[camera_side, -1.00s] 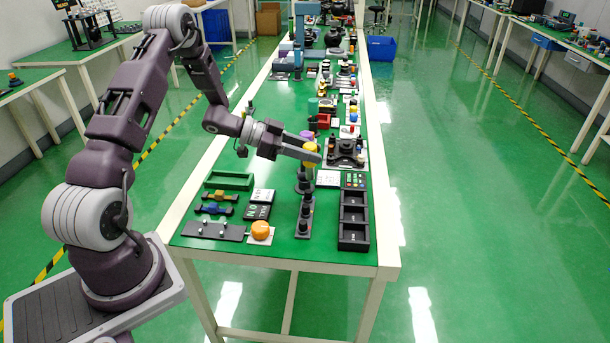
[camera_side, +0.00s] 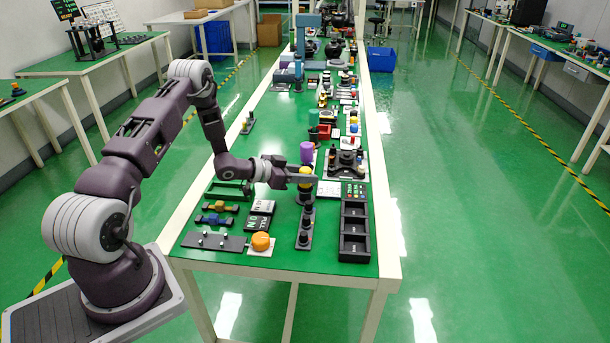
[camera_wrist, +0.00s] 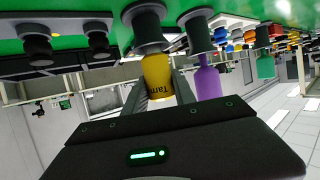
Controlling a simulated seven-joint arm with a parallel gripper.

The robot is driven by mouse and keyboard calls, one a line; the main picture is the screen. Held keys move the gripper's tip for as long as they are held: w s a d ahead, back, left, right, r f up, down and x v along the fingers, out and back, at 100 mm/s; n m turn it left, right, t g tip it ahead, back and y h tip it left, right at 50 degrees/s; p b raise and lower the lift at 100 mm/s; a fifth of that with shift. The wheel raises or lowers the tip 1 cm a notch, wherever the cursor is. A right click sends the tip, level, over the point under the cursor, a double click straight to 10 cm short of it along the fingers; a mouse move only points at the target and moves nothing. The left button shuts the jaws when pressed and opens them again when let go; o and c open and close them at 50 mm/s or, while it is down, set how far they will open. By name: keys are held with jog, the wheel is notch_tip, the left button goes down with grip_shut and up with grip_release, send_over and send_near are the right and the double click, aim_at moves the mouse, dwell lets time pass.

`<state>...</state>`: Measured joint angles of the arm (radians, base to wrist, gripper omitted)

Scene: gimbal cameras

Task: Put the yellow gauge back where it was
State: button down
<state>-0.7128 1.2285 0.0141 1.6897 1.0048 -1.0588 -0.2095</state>
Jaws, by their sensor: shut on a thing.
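My gripper (camera_side: 306,178) is shut on the yellow gauge (camera_side: 305,171), a short cylinder with dark lettering. In the wrist view, which is upside down, the yellow gauge (camera_wrist: 160,78) sits between the fingers. Its lower end meets a black round holder (camera_wrist: 147,28); I cannot tell whether it is fully seated. The black holders form a row (camera_side: 304,232), and the nearer ones are empty. A purple gauge (camera_side: 306,152) stands just beyond the yellow one; it also shows in the wrist view (camera_wrist: 209,88).
A black compartment tray (camera_side: 354,230) is right of the row. An orange button (camera_side: 260,241), black blocks (camera_side: 258,216) and a green tray (camera_side: 229,189) are on the left. Crowded fixtures (camera_side: 347,160) stand behind to the right. Bare green table lies at the left back.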

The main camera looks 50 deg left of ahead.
jog(key=shift+f, duration=0.15)
jog(key=c, duration=1)
grip_release()
